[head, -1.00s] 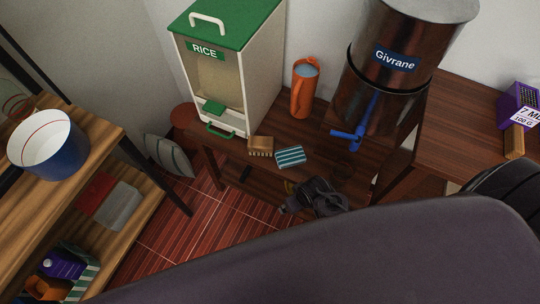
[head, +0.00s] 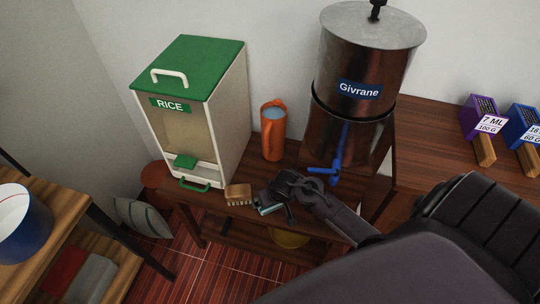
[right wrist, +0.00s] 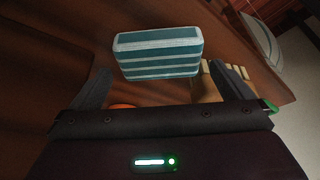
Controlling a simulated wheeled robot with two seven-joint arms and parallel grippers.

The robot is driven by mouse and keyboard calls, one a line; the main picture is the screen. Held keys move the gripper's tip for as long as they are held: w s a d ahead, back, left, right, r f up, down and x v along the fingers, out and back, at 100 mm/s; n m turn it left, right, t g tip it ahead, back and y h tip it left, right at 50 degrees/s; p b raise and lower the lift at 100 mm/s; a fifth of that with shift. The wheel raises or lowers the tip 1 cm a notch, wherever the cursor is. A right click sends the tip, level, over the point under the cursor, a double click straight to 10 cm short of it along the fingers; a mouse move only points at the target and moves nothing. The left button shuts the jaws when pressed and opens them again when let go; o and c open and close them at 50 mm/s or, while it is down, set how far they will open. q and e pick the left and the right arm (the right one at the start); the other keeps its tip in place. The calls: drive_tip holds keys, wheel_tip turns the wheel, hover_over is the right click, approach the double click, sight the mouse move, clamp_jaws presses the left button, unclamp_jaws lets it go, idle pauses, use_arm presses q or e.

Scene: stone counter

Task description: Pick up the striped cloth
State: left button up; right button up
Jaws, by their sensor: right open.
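The striped cloth (right wrist: 158,55), a folded teal and white block, lies on the dark wooden table. In the right wrist view it is between and just beyond the fingertips. In the head view only a small part of the cloth (head: 268,210) shows, the rest being hidden by my right gripper. My right gripper (head: 274,203) is open and empty over the cloth; its two fingers also show spread in the right wrist view (right wrist: 160,72). I cannot tell if they touch the cloth. My left gripper is not in view.
A wooden brush (head: 238,194) lies close left of the cloth. The rice dispenser (head: 205,110), orange jug (head: 273,130) and metal Givrane dispenser (head: 350,125) with its blue tap (head: 322,171) stand behind. A yellow object (head: 288,239) sits below the tabletop.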

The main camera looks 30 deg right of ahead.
drive_tip(key=x, duration=0.3)
drive_tip(key=shift+w+f, duration=0.15)
drive_tip(key=shift+f, duration=0.15)
drive_tip(key=c, duration=0.7)
drive_tip(key=shift+r, duration=0.25)
wheel_tip(320, 180, up, 20)
drive_tip(key=p, duration=2.1)
drive_tip(key=shift+f, duration=0.2)
